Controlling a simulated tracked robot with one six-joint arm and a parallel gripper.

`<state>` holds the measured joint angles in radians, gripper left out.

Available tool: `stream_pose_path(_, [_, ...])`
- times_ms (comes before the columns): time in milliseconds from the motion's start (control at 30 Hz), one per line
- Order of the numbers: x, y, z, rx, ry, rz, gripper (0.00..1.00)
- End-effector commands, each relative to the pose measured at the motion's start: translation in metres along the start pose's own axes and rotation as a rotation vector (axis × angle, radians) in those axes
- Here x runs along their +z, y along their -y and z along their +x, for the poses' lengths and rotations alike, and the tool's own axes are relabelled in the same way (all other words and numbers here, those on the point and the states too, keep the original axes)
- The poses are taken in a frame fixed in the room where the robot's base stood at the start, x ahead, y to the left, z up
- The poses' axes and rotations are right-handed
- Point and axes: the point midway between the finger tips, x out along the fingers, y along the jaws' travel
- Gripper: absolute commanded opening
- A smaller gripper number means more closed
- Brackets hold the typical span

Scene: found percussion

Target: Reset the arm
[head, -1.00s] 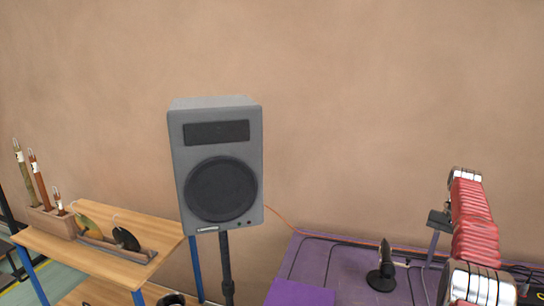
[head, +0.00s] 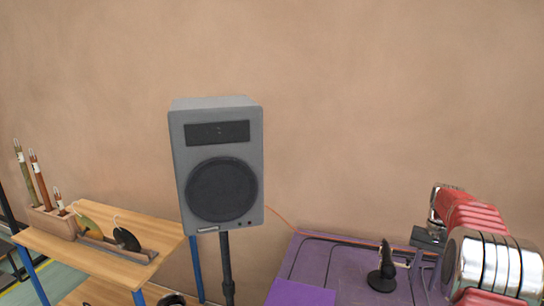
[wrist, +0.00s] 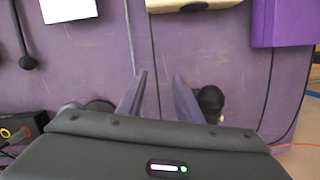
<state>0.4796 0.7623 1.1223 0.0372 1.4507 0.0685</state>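My arm (head: 478,215), red and silver, reaches over the right part of the purple table in the head view. In the wrist view my gripper (wrist: 160,77) points down over the purple surface. Its two dark fingers stand apart with bare purple surface showing between them, so it is open and empty. A black rounded object (wrist: 211,99) lies just right of the right finger. Other dark round shapes (wrist: 98,105) show left of the fingers, partly hidden by the gripper body.
A grey speaker (head: 218,165) stands on a pole left of the purple table (head: 345,262). A small black microphone (head: 382,268) stands on the table. A purple block (wrist: 285,22) and a black box (wrist: 22,128) also lie there. A wooden shelf (head: 110,262) is at left.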

Motion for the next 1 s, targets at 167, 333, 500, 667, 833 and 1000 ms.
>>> stream_pose_path(167, [0.029,0.016,-0.013,0.007,-0.048,-0.042,0.33])
stream_pose_path(333, [0.058,0.030,-0.024,0.013,-0.092,-0.081,0.33])
stream_pose_path(500, [0.090,0.043,-0.033,0.017,-0.136,-0.119,0.33])
stream_pose_path(667, [0.121,0.053,-0.039,0.019,-0.178,-0.156,0.33])
stream_pose_path(833, [0.155,0.062,-0.044,0.021,-0.222,-0.196,0.33])
stream_pose_path(1000, [0.191,0.069,-0.047,0.022,-0.265,-0.235,0.33])
